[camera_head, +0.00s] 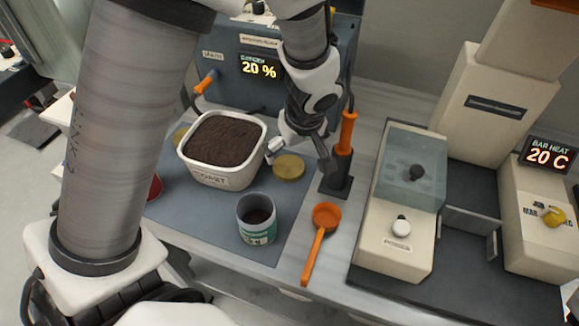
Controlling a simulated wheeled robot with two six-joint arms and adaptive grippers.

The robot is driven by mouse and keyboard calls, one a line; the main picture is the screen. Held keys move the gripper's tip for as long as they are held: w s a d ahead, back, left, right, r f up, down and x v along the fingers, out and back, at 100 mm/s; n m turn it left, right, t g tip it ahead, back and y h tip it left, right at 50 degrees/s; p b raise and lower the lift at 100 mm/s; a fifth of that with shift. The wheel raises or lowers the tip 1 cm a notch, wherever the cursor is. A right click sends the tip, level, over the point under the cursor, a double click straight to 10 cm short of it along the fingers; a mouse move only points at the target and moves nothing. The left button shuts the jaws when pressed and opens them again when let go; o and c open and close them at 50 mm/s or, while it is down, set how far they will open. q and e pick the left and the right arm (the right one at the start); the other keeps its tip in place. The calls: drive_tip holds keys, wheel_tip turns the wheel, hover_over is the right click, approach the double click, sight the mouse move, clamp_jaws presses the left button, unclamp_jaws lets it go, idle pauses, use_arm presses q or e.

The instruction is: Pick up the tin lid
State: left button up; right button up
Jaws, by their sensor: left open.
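The tin lid (288,168) is a flat gold disc lying on the grey mat, right of the white tub. My left gripper (300,159) is open and pointing down over the lid, with one finger at its upper left and the other at its right. I cannot tell whether either finger touches it. The tin (258,231), with a green and white label, stands open at the front of the mat with dark content inside. My right gripper is not in view.
A white tub (207,176) full of dark granules stands left of the lid. An orange-handled tool (347,133) stands upright in a dark holder just right of my gripper. An orange scoop (318,240) lies in front. A cream machine (405,234) stands further right.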

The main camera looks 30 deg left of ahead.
sight(289, 166)
use_arm(q)
drive_tip(key=shift+x, duration=0.9)
drive_tip(key=b+x, duration=0.2)
drive_tip(key=x, duration=0.2)
drive_tip(key=shift+s+f, duration=0.1)
drive_tip(key=shift+f, duration=0.25)
drive_tip(key=shift+w+a+f, duration=0.2)
drive_tip(key=shift+f, duration=0.05)
drive_tip(key=shift+r, duration=0.1)
drive_tip(key=shift+s+d, duration=0.1)
drive_tip(key=shift+s, duration=0.05)
drive_tip(key=c, duration=0.8)
